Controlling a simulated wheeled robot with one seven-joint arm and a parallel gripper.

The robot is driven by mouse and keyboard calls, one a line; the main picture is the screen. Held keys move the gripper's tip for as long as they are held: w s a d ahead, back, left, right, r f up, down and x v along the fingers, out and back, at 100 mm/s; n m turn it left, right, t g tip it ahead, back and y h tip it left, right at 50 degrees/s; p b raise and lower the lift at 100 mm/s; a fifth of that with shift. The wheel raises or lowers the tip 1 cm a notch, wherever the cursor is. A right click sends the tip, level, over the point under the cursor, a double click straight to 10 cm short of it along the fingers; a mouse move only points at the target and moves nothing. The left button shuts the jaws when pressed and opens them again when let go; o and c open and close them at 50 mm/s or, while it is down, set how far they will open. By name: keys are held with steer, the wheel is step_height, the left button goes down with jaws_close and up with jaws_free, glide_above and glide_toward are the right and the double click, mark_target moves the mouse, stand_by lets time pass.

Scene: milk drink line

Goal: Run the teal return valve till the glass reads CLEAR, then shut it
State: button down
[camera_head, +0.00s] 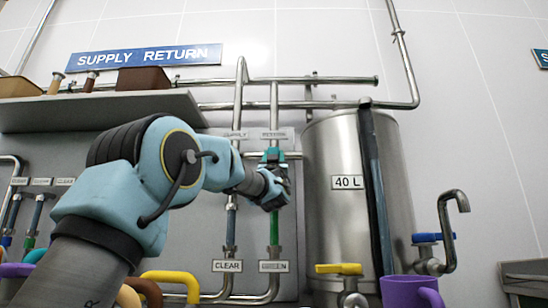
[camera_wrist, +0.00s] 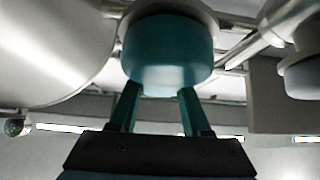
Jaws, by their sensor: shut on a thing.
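The teal return valve (camera_head: 272,155) sits on the pipe under the RETURN label (camera_head: 274,134). My gripper (camera_head: 274,172) reaches it from below and is shut on it. In the wrist view the round teal knob (camera_wrist: 167,58) fills the top middle, with the fingers of my gripper (camera_wrist: 160,105) against its lower part. The return sight glass (camera_head: 274,229) below looks green, and the plate (camera_head: 273,266) under it reads GREEN. The valve's turn angle cannot be told.
The supply pipe's plate (camera_head: 227,266) beside it reads CLEAR. A steel tank (camera_head: 335,235) marked 40 L stands close on the right. A yellow-handled tap (camera_head: 339,269), a blue-handled tap (camera_head: 432,237) and a purple mug (camera_head: 408,291) are lower right. A shelf (camera_head: 100,112) overhangs left.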

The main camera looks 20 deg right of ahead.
steer(key=shift+w+f, duration=0.1)
steer(key=shift+c, duration=1.8)
jaws_free()
steer(key=b+v, duration=0.1)
steer(key=v, duration=1)
steer(key=shift+b, duration=0.4)
